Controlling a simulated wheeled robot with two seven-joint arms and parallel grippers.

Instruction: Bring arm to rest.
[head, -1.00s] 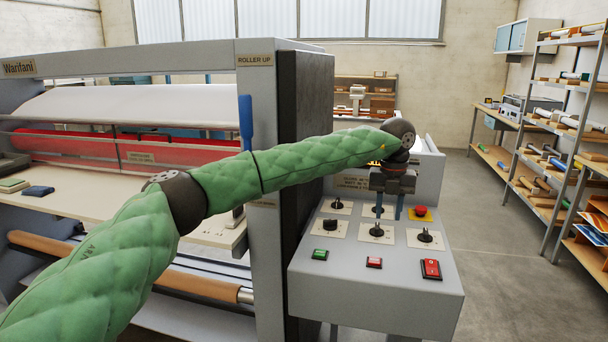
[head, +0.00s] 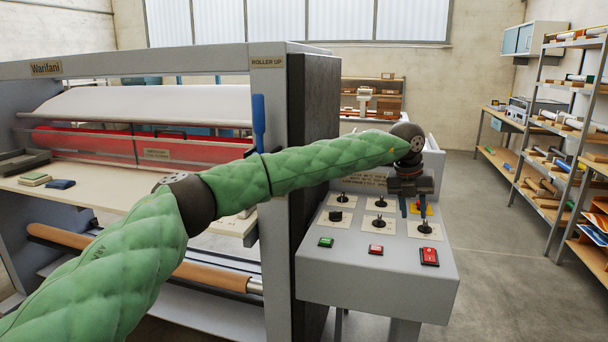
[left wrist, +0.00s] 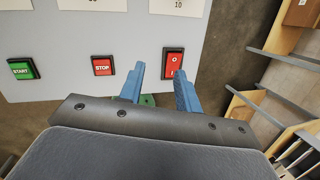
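My left arm, in a green quilted sleeve, reaches across the head view from the left. Its gripper (head: 413,208) points down over the right side of the grey control panel (head: 375,285), in front of a yellow-based red button that it partly hides. In the left wrist view the two blue fingers (left wrist: 160,85) are apart with nothing between them, so the gripper is open. A red rocker switch (head: 430,256) lies nearest it; that switch also shows just beyond the fingertips in the left wrist view (left wrist: 172,62). My right gripper is not in view.
The panel carries a green START button (head: 326,242), a red STOP button (head: 376,250) and several black knobs. Shelves (head: 560,150) line the right; the floor between is clear.

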